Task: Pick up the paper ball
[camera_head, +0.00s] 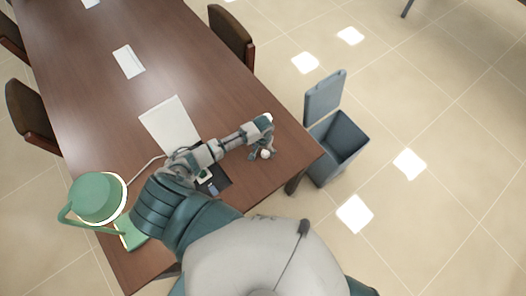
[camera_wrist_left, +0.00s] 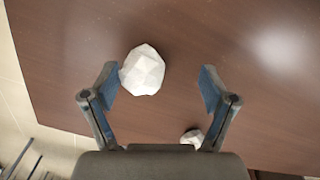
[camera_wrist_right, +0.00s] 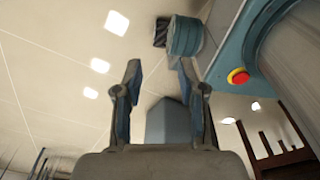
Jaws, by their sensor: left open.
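Two white faceted paper balls lie on the brown table near its right end. In the head view, one paper ball (camera_head: 265,154) is at my left gripper (camera_head: 261,146) and the other paper ball (camera_head: 268,118) shows beside the wrist, partly hidden. In the left wrist view, a large-looking paper ball (camera_wrist_left: 142,68) is between the fingertips of my left gripper (camera_wrist_left: 158,80), closer to the left finger. A smaller-looking paper ball (camera_wrist_left: 191,136) is partly hidden by the gripper. My left gripper is open. My right gripper (camera_wrist_right: 158,72) is open and empty, shown only in its wrist view.
A grey-blue bin (camera_head: 341,140) with a raised lid (camera_head: 325,94) stands on the floor right of the table (camera_head: 95,50). A green lamp (camera_head: 97,196), white paper (camera_head: 168,124) and a dark tray (camera_head: 215,181) are on the table. Chairs (camera_head: 231,36) line its sides.

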